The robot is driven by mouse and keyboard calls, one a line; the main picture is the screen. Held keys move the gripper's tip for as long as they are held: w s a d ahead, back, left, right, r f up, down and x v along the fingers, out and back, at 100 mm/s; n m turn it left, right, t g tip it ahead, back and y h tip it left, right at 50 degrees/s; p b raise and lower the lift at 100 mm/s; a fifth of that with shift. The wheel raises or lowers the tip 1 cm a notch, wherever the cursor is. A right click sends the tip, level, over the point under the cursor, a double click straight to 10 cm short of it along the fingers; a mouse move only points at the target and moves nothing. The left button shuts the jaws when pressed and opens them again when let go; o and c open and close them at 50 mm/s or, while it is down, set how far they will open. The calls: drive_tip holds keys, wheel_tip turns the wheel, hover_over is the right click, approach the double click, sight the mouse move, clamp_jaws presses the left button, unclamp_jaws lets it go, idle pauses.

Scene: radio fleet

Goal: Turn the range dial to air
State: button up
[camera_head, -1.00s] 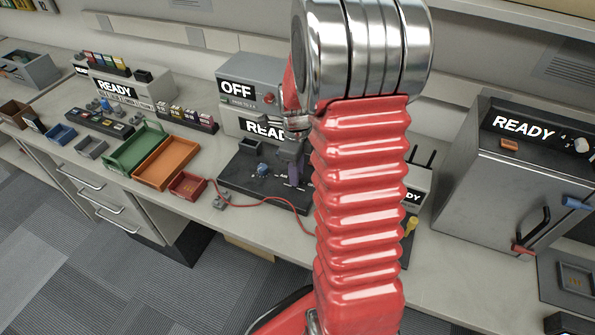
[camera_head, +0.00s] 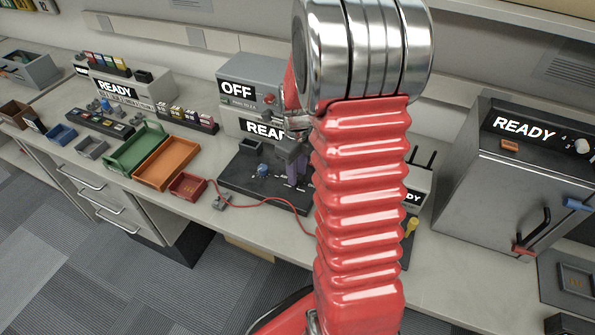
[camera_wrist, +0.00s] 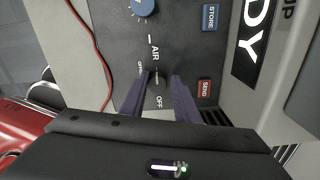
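In the wrist view my gripper (camera_wrist: 161,76) has its two purple fingers apart. Between them is a small dark dial (camera_wrist: 158,95) on a dark panel (camera_wrist: 185,45). The lettering around it reads AIR and OFF, with a smaller word to the left that is hard to read. The fingers lie on either side of the dial; I cannot tell whether they touch it. The dial's pointer is not clear. In the head view my gripper (camera_head: 296,172) points down over the right part of the panel, and its fingers hide the dial.
A blue knob (camera_wrist: 143,6) is on the same panel, beyond the fingers. A blue STORE key (camera_wrist: 210,17) and a red SEND key (camera_wrist: 204,90) lie to the right. A red cable (camera_head: 262,201) runs in front. A READY display (camera_head: 262,130) stands behind.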

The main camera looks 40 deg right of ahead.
drive_tip(key=o, duration=0.4)
drive_tip(key=shift+c, duration=0.2)
wheel_tip(320, 180, up, 14)
drive_tip(key=shift+f, duration=0.2)
idle(0.8)
